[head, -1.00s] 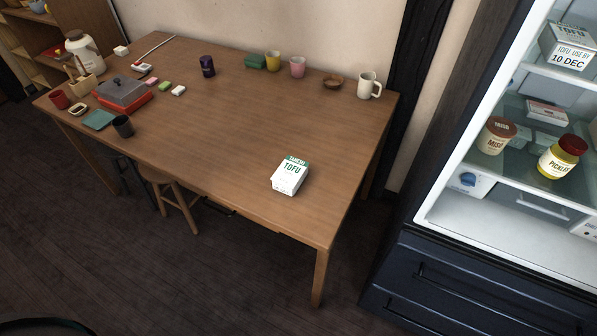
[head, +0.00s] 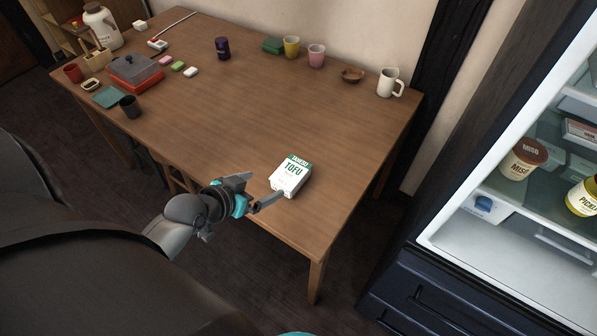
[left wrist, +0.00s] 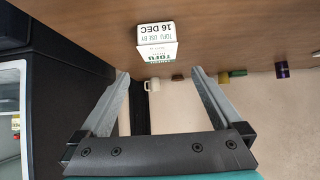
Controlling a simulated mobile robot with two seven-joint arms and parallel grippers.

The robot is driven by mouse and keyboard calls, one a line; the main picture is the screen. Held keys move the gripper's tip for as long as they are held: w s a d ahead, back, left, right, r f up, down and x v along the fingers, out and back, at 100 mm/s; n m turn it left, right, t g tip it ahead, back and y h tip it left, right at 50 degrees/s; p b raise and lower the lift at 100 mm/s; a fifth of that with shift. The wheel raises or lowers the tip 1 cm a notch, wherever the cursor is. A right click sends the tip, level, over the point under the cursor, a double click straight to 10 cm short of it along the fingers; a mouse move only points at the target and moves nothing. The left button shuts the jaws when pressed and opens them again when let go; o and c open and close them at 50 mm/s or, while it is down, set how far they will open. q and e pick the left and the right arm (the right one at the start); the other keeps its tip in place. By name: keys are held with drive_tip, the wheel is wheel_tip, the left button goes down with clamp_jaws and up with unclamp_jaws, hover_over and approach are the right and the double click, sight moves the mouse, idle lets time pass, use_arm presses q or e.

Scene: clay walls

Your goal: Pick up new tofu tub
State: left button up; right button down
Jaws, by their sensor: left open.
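The new tofu tub (head: 291,174), white with a green band and "TOFU" lettering, rests on the wooden table near its front right corner. In the left wrist view the tub (left wrist: 157,42) appears upside down, with "USE BY 16 DEC" on one face. My left gripper (head: 266,187) is open at the table's front edge, just left of the tub in the head view. In the left wrist view its two fingers (left wrist: 160,74) are spread, with the tub beyond their tips and nothing held between them. My right gripper is not in view.
The table (head: 220,110) is bare around the tub. The fridge (head: 470,240) stands open at the right, holding a miso tub (head: 522,160) and a pickle jar (head: 583,197).

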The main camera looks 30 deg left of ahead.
sight(289, 174)
use_arm(q)
drive_tip(key=b+x, duration=0.3)
drive_tip(key=x, duration=0.6)
drive_tip(key=shift+w+f, duration=0.15)
drive_tip(key=shift+f, duration=0.15)
drive_tip(key=shift+b+x, duration=1.1)
drive_tip(key=shift+x, duration=1.55)
drive_tip(key=shift+d+r, duration=0.1)
drive_tip(key=shift+d, duration=0.05)
drive_tip(key=shift+c, duration=0.2)
drive_tip(key=c, duration=1.4)
drive_tip(key=shift+c, duration=0.2)
drive_tip(key=shift+w+r, duration=0.1)
drive_tip(key=shift+r, duration=0.05)
